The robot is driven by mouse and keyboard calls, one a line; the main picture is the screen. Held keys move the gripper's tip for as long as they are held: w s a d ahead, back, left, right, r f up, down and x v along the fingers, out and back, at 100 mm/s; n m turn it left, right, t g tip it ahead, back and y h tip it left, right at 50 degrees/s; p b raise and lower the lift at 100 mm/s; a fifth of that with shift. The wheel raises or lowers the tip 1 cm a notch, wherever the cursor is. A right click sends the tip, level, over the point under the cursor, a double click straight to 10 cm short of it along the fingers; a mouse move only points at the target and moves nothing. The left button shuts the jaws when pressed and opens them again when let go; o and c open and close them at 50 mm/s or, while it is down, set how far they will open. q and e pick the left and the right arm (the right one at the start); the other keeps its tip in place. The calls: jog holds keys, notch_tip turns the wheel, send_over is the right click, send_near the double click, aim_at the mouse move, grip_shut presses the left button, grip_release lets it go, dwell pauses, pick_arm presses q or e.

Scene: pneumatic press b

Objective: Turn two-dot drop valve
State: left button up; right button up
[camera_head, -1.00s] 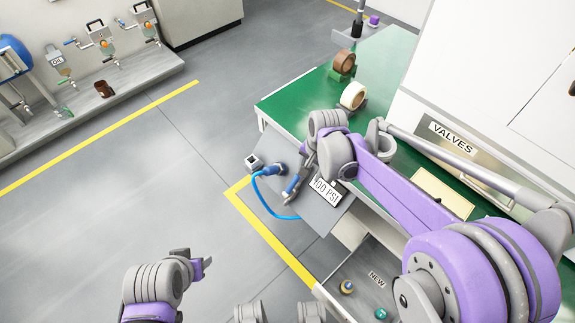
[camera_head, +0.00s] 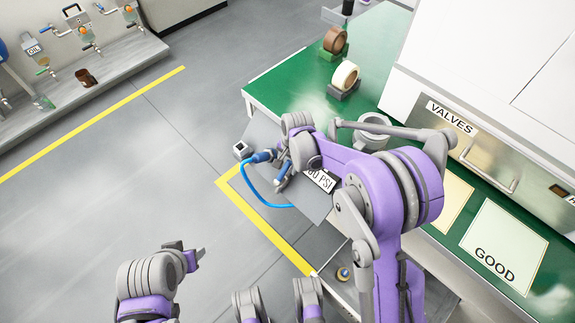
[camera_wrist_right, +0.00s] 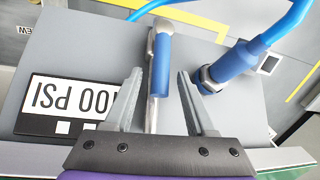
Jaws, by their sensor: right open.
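The valve has a blue-sleeved lever (camera_wrist_right: 161,65) on a grey panel (camera_wrist_right: 40,55). In the right wrist view the lever lies between the two fingers of my right gripper (camera_wrist_right: 158,76), with a visible gap on both sides. That gripper is open. In the head view my right gripper (camera_head: 284,166) is low over the panel (camera_head: 312,203) and partly hides the lever. A black-and-white label reading 100 PSI (camera_wrist_right: 75,97) shows upside down in the wrist view, with two white squares below its digits. My left gripper (camera_head: 192,258) is at lower left, far from the panel; its jaws are unclear.
A blue fitting (camera_wrist_right: 228,65) with a blue hose (camera_head: 262,200) sits right beside the gripper. Tape rolls (camera_head: 344,76) stand on the green bench (camera_head: 290,78). A cabinet drawer marked VALVES (camera_head: 450,116) is behind my right arm. Open floor lies to the left.

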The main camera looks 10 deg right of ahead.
jog(key=shift+f, duration=0.25)
grip_shut()
dwell(1.4)
